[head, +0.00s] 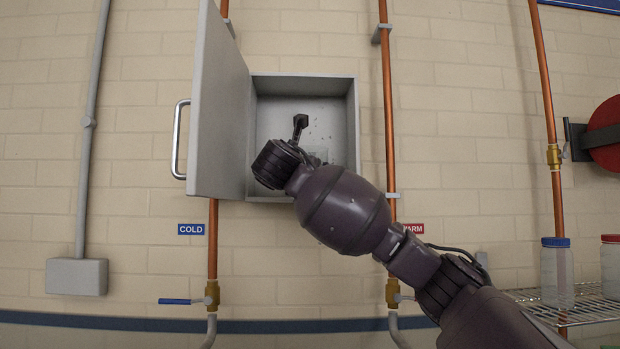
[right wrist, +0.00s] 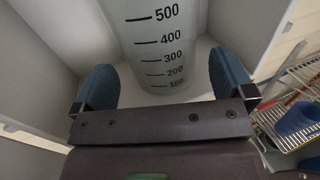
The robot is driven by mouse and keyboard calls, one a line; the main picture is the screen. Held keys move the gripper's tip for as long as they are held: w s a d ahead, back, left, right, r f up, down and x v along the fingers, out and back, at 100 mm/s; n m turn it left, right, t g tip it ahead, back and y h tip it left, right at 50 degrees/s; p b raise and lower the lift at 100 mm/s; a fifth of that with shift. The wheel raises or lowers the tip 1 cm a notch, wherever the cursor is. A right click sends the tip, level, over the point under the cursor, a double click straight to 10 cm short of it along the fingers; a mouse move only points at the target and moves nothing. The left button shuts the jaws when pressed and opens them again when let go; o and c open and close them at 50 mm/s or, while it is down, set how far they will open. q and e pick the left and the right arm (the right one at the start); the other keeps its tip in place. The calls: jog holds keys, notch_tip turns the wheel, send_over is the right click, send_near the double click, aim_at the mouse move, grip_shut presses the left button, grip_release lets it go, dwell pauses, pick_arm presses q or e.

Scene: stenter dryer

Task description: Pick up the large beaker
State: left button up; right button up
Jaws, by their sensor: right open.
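The large beaker (right wrist: 160,40) is a clear, pale vessel with dark volume marks from 100 to 500. It stands upright inside the open wall cabinet (head: 304,86). My right gripper (right wrist: 163,82) is open, with one blue finger on each side of the beaker's lower part. Gaps show between the fingers and the beaker, so it is not gripped. In the head view my right arm reaches into the cabinet from the lower right, and the wrist hides most of the beaker. My left gripper is not in view.
The cabinet door (head: 217,110) stands open to the left, with a metal handle. Copper pipes (head: 388,120) run down the wall on both sides of the cabinet. A wire shelf (head: 590,306) at right holds a blue-lidded jar (head: 557,275) and a red-lidded one.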

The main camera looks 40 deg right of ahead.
jog(key=x, duration=0.2)
jog(key=p+x, duration=0.1)
jog(key=x, duration=0.2)
jog(key=shift+r, duration=0.2)
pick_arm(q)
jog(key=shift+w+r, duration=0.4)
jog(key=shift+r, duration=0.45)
pick_arm(e)
jog(key=c, duration=0.7)
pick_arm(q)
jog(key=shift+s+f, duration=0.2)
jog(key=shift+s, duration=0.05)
